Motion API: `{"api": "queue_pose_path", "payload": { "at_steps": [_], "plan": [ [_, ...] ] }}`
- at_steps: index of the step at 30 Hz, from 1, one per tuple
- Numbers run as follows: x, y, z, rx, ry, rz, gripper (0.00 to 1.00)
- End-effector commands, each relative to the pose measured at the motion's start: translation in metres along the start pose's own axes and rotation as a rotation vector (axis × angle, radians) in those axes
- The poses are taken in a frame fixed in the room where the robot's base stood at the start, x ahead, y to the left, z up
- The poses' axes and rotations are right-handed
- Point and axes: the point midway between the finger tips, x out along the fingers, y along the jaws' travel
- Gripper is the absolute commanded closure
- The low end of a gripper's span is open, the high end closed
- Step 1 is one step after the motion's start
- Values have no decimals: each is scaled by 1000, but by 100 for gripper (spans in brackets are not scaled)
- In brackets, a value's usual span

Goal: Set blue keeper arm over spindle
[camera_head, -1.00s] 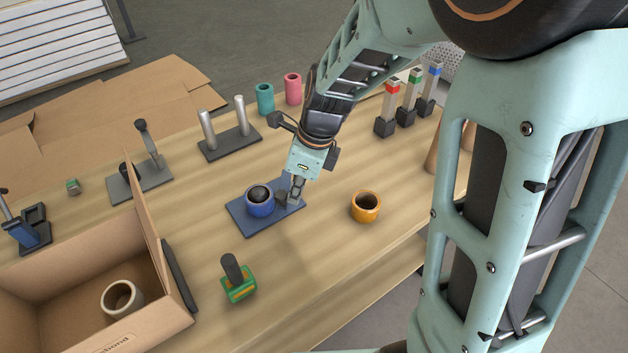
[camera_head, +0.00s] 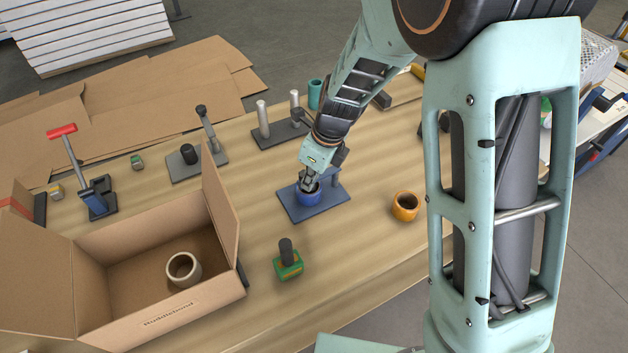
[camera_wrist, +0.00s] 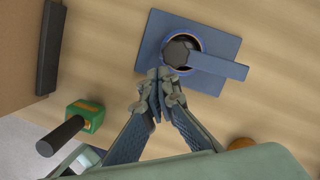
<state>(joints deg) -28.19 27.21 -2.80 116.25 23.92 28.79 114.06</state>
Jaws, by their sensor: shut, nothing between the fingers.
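The blue base plate (camera_head: 297,208) lies on the wooden bench and carries a blue ring-shaped roll (camera_head: 308,197). In the wrist view, a dark spindle top (camera_wrist: 178,52) shows inside the blue roll's rim (camera_wrist: 196,42). The flat blue keeper arm (camera_wrist: 220,66) reaches from the plate's right side across the roll's right rim to the spindle top. How far it covers the spindle is unclear. My gripper (camera_head: 307,187) is shut and empty, low over the roll. In the wrist view my gripper's fingertips (camera_wrist: 160,80) are beside the roll's lower-left edge; contact cannot be told.
An orange roll (camera_head: 405,206) stands right of the plate. A green block with a dark post (camera_head: 288,262) stands in front. An open cardboard box (camera_head: 225,222) holding a pale roll (camera_head: 183,269) is at left. Stands with grey posts (camera_head: 263,120) are behind. Bench is clear around the plate.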

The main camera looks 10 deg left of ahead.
Motion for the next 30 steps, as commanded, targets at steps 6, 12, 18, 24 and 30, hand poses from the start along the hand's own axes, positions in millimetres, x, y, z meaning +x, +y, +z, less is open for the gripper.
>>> {"api": "queue_pose_path", "payload": {
  "at_steps": [6,12,18,24,30],
  "plan": [
    [0,-2,5,-1,-1,-1,100],
    [1,-3,7,-2,-2,-2,100],
    [1,-4,7,-2,-3,-4,100],
    [0,-4,7,-1,-4,-5,100],
    [0,-6,4,-1,-4,-5,100]
  ]
}}
